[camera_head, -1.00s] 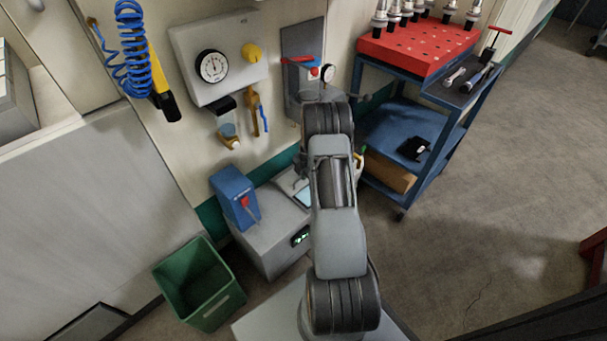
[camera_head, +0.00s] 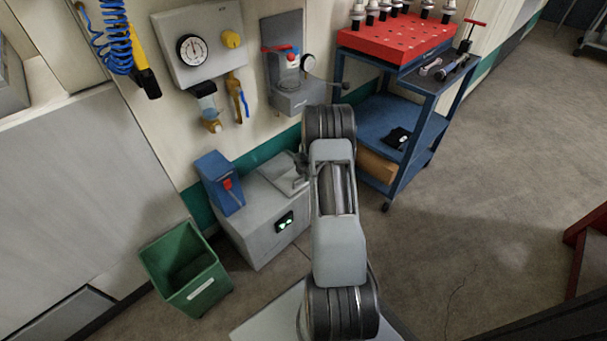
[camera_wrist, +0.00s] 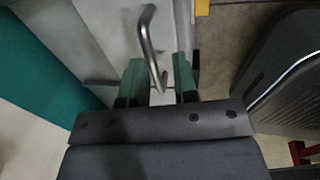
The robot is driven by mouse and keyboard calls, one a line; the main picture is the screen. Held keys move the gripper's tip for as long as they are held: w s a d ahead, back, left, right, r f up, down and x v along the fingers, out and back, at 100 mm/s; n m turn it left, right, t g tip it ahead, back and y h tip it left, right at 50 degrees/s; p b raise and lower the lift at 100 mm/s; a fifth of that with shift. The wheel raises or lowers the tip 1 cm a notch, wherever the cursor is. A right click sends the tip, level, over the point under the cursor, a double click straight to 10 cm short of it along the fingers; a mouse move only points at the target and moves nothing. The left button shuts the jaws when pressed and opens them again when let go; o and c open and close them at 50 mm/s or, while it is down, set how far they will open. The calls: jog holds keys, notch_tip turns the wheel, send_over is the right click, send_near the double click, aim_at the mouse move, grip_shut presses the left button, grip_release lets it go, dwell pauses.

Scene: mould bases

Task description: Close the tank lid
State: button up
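The tank is a light grey box (camera_head: 262,228) with a lit green display, standing against the wall. Its grey lid (camera_head: 279,174) lies over the top and looks flat or nearly so; my arm hides its right part. In the wrist view a pale grey surface, apparently the lid (camera_wrist: 105,35), carries a bent metal handle (camera_wrist: 150,45). My gripper (camera_wrist: 160,82) is open, its two green fingers apart. The near end of the handle shows between the fingers; I cannot tell whether they touch it. In the head view my arm mostly hides the gripper.
A blue box with a red switch (camera_head: 220,182) stands on the tank's left part. A green bin (camera_head: 187,272) is on the floor to the left. A blue trolley (camera_head: 420,150) stands to the right. Open floor (camera_head: 480,220) lies at the right.

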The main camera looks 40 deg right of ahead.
jog(key=shift+o, duration=1.1)
jog(key=shift+w+a, duration=0.1)
jog(key=shift+r, duration=0.1)
jog(key=shift+r, duration=0.3)
notch_tip(320, 180, up, 13)
jog(key=s+p, duration=0.2)
jog(key=p, duration=0.2)
jog(key=shift+s, duration=0.35)
jog(key=shift+f, duration=0.1)
